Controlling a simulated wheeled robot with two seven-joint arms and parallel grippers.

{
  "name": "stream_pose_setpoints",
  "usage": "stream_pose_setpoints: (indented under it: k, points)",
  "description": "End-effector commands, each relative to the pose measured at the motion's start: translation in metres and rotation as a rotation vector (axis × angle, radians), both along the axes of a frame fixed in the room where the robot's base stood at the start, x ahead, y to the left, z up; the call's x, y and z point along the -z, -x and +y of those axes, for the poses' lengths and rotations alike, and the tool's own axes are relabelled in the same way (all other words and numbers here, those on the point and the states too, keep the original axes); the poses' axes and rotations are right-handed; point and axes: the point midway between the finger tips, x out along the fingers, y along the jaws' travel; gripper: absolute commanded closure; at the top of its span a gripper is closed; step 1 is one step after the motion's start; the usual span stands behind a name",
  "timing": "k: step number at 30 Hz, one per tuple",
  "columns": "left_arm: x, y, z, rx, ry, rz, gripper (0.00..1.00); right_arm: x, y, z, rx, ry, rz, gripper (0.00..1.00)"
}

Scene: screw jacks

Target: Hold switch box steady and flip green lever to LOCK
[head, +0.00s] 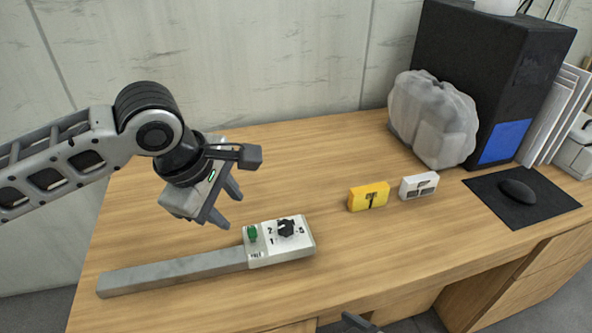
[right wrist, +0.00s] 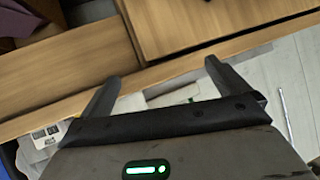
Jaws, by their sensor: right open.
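The switch box (head: 298,247) is a pale box near the front of the desk, with a long grey bar (head: 175,272) running left from it. On its top are a green lever (head: 252,233) and a black knob (head: 286,228) among printed numbers. A small label below the lever seems to read FREE. My left gripper (head: 231,212) hovers above and left of the box, fingers apart, empty and not touching it. My right gripper (right wrist: 162,70) is open and empty in the right wrist view; the box is not recognisable there.
A yellow block (head: 368,196) and a white block (head: 418,186) stand right of the box. Farther right are a grey bag-like lump (head: 432,120), a black computer tower (head: 490,70) and a mouse (head: 517,191) on a black mat (head: 487,192). The wooden desk (head: 300,160) is clear behind the box.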

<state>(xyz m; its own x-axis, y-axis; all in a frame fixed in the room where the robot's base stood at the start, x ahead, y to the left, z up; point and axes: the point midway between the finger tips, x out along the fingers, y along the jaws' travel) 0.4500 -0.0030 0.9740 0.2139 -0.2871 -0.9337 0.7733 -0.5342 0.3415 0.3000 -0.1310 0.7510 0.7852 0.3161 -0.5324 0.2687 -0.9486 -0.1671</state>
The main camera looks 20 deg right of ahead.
Motion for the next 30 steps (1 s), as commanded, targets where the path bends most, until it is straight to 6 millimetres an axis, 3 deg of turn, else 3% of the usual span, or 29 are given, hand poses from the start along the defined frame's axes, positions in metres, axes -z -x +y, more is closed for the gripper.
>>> stream_pose_setpoints:
  k: [11,20,23,27,30]
  points:
    - [0.0,0.0,-0.001,0.002,0.002,-0.001,0.64,-0.036,0.006,0.021,-0.025,-0.313,-0.024,0.0]
    - [0.0,0.0,-0.001,0.002,0.002,-0.001,0.64,-0.094,-0.06,0.037,-0.164,-0.061,-0.489,0.0]
    - [0.0,0.0,-0.001,0.002,0.002,-0.001,0.64,-0.123,-0.079,0.048,-0.225,0.046,-0.692,0.0]
    - [0.0,0.0,-0.001,0.002,0.002,-0.001,0.64,-0.177,-0.098,0.074,-0.346,0.247,-1.074,0.0]
    - [0.0,0.0,-0.001,0.002,0.002,-0.001,0.64,-0.218,-0.098,0.101,-0.455,0.421,-1.417,0.0]
